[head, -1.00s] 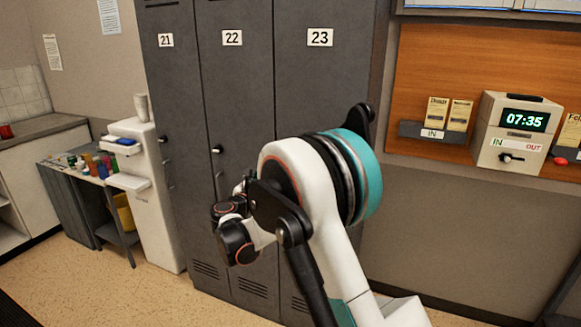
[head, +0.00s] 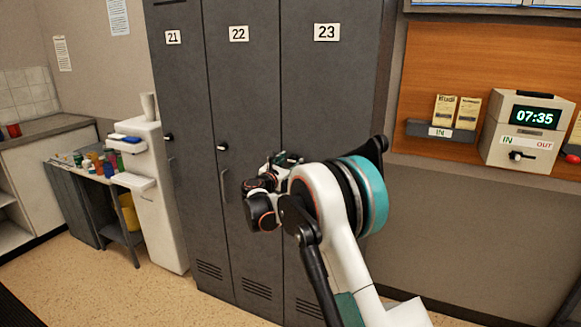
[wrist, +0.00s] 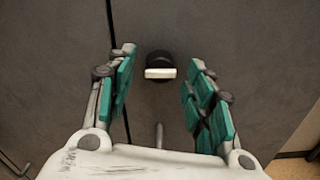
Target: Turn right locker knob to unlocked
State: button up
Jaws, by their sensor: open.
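The right locker, number 23 (head: 330,90), is a dark grey door. Its knob (wrist: 160,66) shows in the wrist view as a black round body with a white bar lying level across it. My arm hides this knob in the head view. My gripper (wrist: 158,62) is open, with its teal-padded fingers on either side of the knob in the picture. I see a gap between the knob and each finger, and I cannot tell how far off the door is. In the head view my gripper (head: 288,158) is in front of locker 23's left part.
Locker 23's handle (wrist: 158,135) is below its knob. Locker 22 (head: 240,90), with its own knob (head: 222,146) and handle (head: 224,186), is to the left, then locker 21 (head: 175,90). A clock box (head: 522,130) and card racks are on the right wall.

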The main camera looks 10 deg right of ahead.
jog(key=shift+w+d, duration=0.35)
jog(key=shift+w, duration=0.1)
jog(key=c, duration=1.1)
